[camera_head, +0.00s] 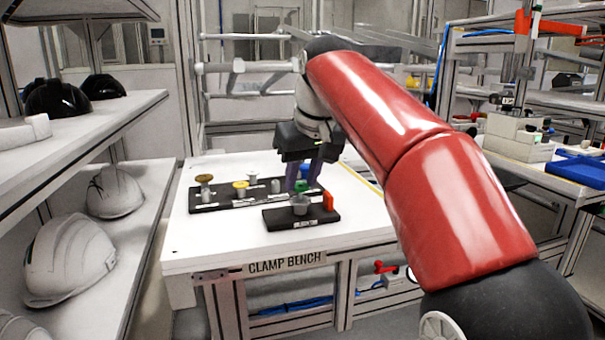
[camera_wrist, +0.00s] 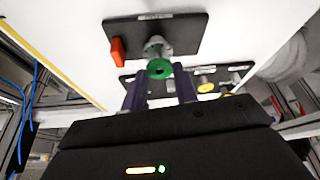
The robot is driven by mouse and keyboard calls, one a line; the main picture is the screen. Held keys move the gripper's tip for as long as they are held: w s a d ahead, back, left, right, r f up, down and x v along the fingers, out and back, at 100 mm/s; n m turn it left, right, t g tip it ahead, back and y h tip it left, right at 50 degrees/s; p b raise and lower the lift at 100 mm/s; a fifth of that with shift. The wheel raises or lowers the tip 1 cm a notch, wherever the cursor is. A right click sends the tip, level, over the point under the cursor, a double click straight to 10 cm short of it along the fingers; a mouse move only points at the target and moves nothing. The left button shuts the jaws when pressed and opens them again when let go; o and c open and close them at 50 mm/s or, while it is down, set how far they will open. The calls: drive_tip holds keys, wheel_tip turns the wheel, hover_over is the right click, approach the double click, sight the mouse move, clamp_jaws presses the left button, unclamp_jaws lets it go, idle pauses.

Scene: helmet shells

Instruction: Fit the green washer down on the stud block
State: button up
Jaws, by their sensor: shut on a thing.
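The green washer (camera_head: 301,187) is held between the purple fingers of my gripper (camera_head: 303,178), which is shut on it. In the wrist view the washer (camera_wrist: 159,68) shows its centre hole, between the fingertips (camera_wrist: 161,78). The stud block (camera_head: 280,218) is a dark plate at the front of the bench, with a grey round stud (camera_head: 300,205) and a red upright piece (camera_head: 328,201). In the wrist view the block (camera_wrist: 180,30) shows its grey stud (camera_wrist: 157,45) just beyond the washer. The washer appears above or close to the stud; I cannot tell whether they touch.
A longer dark rack (camera_head: 225,196) lies behind the block, with several pegs, a brown washer (camera_head: 205,178) and a yellow washer (camera_head: 240,185). The white bench (camera_head: 215,240) is clear at the front. Shelves with helmet shells (camera_head: 70,260) stand at the left.

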drive_tip(key=shift+f+b, duration=0.65)
drive_tip(key=shift+f, duration=0.35)
drive_tip(key=o, duration=1)
drive_tip(key=p+v, duration=0.2)
drive_tip(key=v, duration=0.6)
drive_tip(key=shift+p, duration=0.35)
